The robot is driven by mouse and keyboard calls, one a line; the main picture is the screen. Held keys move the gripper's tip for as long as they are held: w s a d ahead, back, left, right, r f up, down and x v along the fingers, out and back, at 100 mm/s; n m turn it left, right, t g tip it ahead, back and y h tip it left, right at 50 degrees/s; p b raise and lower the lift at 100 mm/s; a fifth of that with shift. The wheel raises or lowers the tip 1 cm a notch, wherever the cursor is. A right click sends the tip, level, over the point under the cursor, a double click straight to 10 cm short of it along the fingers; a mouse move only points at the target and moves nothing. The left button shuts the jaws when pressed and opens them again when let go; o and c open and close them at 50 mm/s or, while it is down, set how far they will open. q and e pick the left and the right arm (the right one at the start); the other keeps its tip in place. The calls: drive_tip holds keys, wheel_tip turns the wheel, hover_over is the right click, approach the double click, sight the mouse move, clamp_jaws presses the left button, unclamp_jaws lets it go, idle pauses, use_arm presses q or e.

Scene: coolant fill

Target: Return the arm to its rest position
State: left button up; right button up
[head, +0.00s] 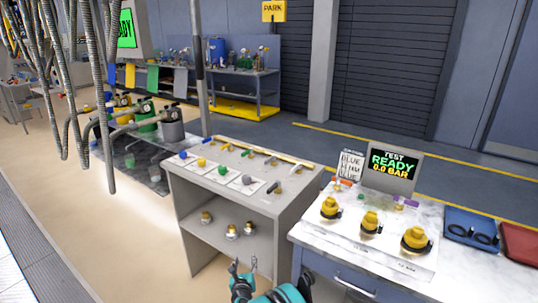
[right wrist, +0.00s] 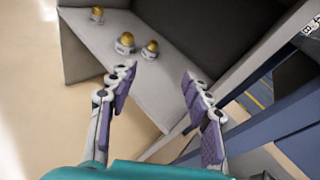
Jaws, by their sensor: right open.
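My right gripper (head: 244,264) is at the bottom middle of the head view, in front of the grey shelf cart (head: 180,215). It also shows in the right wrist view (right wrist: 158,74). Its two purple-padded fingers are spread wide with nothing between them. In the right wrist view the fingers point toward the cart's lower shelf (right wrist: 108,45), and the gripper is apart from it. My left gripper is not in view.
Several brass-topped fittings stand on the lower shelf, one of them (head: 232,232) near its middle. The white bench (head: 310,232) at right holds yellow-capped fittings (head: 370,222) and a READY screen (head: 390,172). Hoses (head: 105,90) hang at left. Floor left of the cart is clear.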

drive_tip(key=s+d+r+n+y, duration=0.2)
drive_tip(key=r+n, duration=0.4)
drive_tip(key=r, duration=0.5)
drive_tip(key=s+d+r+n+t+y, duration=0.1)
drive_tip(key=s+d+r+n+y, duration=0.1)
drive_tip(key=r+n, duration=0.6)
drive_tip(key=s+d+r+n+y, duration=0.15)
drive_tip(key=r+n, duration=0.25)
drive_tip(key=r, duration=0.9)
drive_tip(key=s+d+f+n+g+h, duration=0.2)
drive_tip(key=s+d+n, duration=0.3)
drive_tip(key=s, duration=0.6)
drive_tip(key=s+d+f+n+g+h, duration=0.2)
drive_tip(key=s+d+f+n+g, duration=0.2)
drive_tip(key=s+d, duration=0.5)
drive_tip(key=s+d+f+n+g+h, duration=0.2)
drive_tip(key=s+d+f+n, duration=0.3)
drive_tip(key=s, duration=0.8)
drive_tip(key=d+n+g, duration=0.1)
drive_tip(key=d, duration=0.1)
drive_tip(key=shift+s+d+f, duration=0.15)
drive_tip(key=shift+d+f, duration=0.1)
drive_tip(key=shift+d, duration=0.1)
